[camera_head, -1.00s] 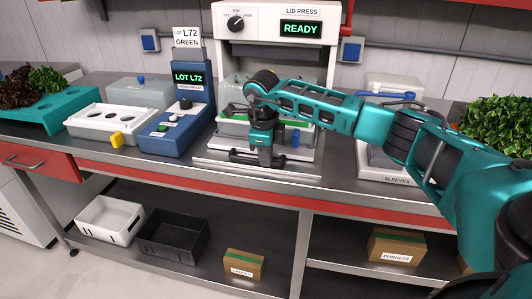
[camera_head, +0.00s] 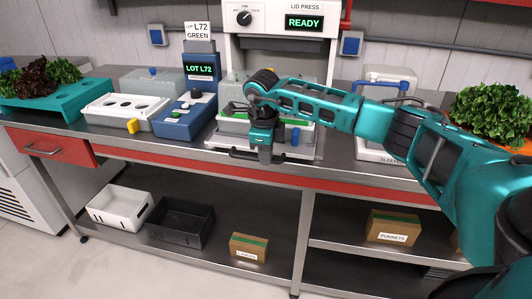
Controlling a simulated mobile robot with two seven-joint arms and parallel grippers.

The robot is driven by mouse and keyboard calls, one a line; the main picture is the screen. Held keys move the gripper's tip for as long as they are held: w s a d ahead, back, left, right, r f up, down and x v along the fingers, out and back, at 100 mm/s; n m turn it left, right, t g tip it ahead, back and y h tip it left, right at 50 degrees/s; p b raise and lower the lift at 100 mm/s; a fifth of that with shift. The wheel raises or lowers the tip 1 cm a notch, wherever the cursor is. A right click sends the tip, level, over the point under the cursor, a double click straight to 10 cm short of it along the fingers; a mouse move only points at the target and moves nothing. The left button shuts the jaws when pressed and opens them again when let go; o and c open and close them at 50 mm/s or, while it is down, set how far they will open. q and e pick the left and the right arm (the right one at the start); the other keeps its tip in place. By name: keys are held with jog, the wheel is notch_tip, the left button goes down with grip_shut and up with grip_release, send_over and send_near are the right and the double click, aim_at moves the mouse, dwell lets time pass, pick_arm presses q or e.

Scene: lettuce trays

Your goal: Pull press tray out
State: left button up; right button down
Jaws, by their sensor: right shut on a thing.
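The lid press (camera_head: 279,50) stands at the back of the counter, its screen reading READY. Its press tray is low in the press opening, with a dark handle bar (camera_head: 240,154) along the front. The handle lies near the front edge of the light base plate (camera_head: 310,155). My right gripper (camera_head: 263,150) points down and is shut on the handle. A clear lidded container (camera_head: 237,125) with some green shows on the tray, partly hidden by my right wrist. My left gripper is out of view.
Left of the press are a blue LOT L72 unit (camera_head: 190,118), a white tray with holes (camera_head: 103,110) and a teal rack (camera_head: 40,107) with lettuce. A sleeves holder (camera_head: 375,152) stands at right. The counter's front edge (camera_head: 180,160) runs just before the tray.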

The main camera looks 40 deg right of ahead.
jog(key=c, duration=1.4)
grip_release()
jog(key=r, duration=0.4)
jog(key=s+a+r, duration=0.1)
jog(key=r, duration=0.3)
jog(key=a+r+p, duration=0.1)
jog(key=r, duration=0.4)
jog(key=shift+s, duration=0.3)
jog(key=shift+f, duration=0.1)
